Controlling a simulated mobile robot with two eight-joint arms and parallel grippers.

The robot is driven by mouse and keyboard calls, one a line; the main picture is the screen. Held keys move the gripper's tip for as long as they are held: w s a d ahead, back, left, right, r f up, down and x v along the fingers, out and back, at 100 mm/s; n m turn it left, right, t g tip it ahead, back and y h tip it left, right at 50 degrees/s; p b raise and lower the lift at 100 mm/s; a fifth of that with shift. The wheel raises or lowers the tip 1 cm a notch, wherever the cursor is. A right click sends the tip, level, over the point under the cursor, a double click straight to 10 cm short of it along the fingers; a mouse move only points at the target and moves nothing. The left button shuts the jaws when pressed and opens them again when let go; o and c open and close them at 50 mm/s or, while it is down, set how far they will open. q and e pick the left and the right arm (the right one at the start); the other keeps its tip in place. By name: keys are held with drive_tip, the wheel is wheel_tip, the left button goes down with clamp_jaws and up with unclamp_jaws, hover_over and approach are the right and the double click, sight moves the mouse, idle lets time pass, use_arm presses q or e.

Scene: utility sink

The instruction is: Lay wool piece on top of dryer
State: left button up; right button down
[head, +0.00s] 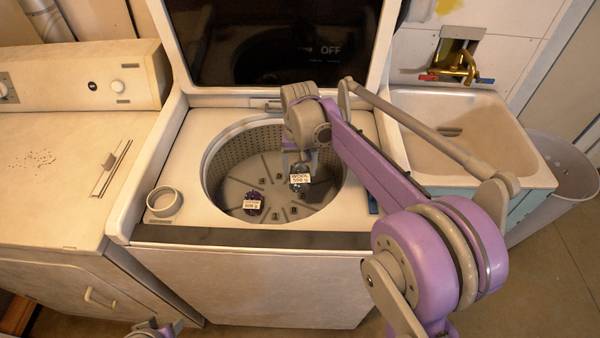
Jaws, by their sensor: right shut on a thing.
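My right gripper (300,166) reaches down into the open washer's drum (228,170). It is shut on a dark wool piece (299,187) with a white label that reads wool. Part of this piece is hidden by the label and the fingers. A second dark purple piece (253,205) with a white label lies on the drum floor, left of and nearer than the held one. The dryer (60,190) stands left of the washer, with a flat white top. My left gripper (155,331) barely shows at the bottom edge, and its fingers are not clear.
The washer's dark glass lid (285,45) stands open behind the drum. A round cup (164,201) sits at the washer's front left corner. The dryer's control panel (90,78) rises at its back. A sink (465,125) and a grey bin (555,175) stand right. The dryer top is mostly clear.

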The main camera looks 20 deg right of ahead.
sight(300, 164)
use_arm(q)
drive_tip(key=w+r+p, duration=0.2)
drive_tip(key=r+p, duration=0.3)
drive_tip(key=r, duration=0.2)
drive_tip(key=w+r+t+p, duration=0.1)
drive_tip(key=w+r+p, duration=0.2)
drive_tip(key=r+p, duration=0.2)
wheel_tip(300, 164, up, 2)
drive_tip(key=shift+r, duration=0.2)
use_arm(e)
wheel_tip(300, 164, up, 20)
drive_tip(key=shift+r, duration=0.25)
drive_tip(key=shift+f, duration=0.1)
